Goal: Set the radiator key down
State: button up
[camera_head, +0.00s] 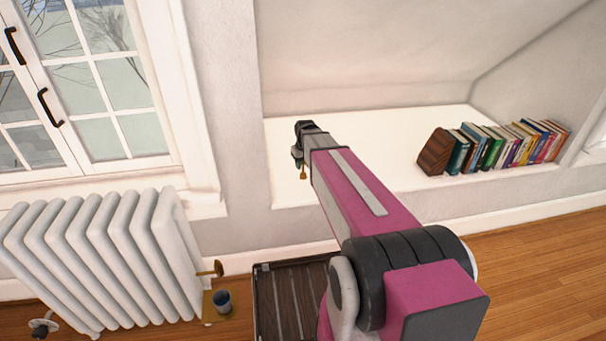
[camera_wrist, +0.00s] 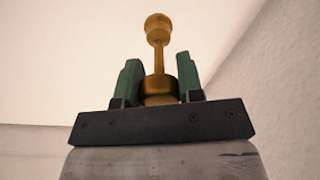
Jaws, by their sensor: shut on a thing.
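The radiator key (camera_wrist: 158,45) is brass, with a round knob end and a thicker collar. My gripper (camera_wrist: 160,80) is shut on the collar between its two green fingers in the wrist view. In the head view my gripper (camera_head: 298,157) is in front of the white ledge of the wall recess, near its left end. A small brass bit of the key (camera_head: 303,174) shows below the fingers there. The key appears to be held in the air. The gap between it and the ledge cannot be told.
A wooden bookend and a row of books (camera_head: 490,145) stand on the ledge (camera_head: 385,145) at right; its middle is clear. A white radiator (camera_head: 110,255) with a brass valve (camera_head: 215,269) stands at left. A dark cup (camera_head: 222,301) and a dark slatted trunk (camera_head: 290,300) are below.

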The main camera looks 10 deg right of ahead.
aim_at(303, 172)
jog(key=shift+f, duration=2.25)
jog(key=shift+f, duration=0.15)
jog(key=o, duration=1)
jog(key=r, duration=0.4)
jog(key=s+r, duration=0.1)
jog(key=r, duration=0.7)
jog(key=shift+s+d, duration=0.2)
jog(key=s+f+m, duration=0.1)
jog(key=s+f, duration=0.1)
jog(key=s, duration=0.4)
jog(key=s+f+m+g, duration=0.1)
jog(key=s+f, duration=0.2)
jog(key=s, duration=0.4)
jog(key=s+f+m, duration=0.1)
jog(key=s+f, duration=0.2)
jog(key=s, duration=0.4)
jog(key=shift+a+f, duration=0.1)
jog(key=shift+a, duration=0.05)
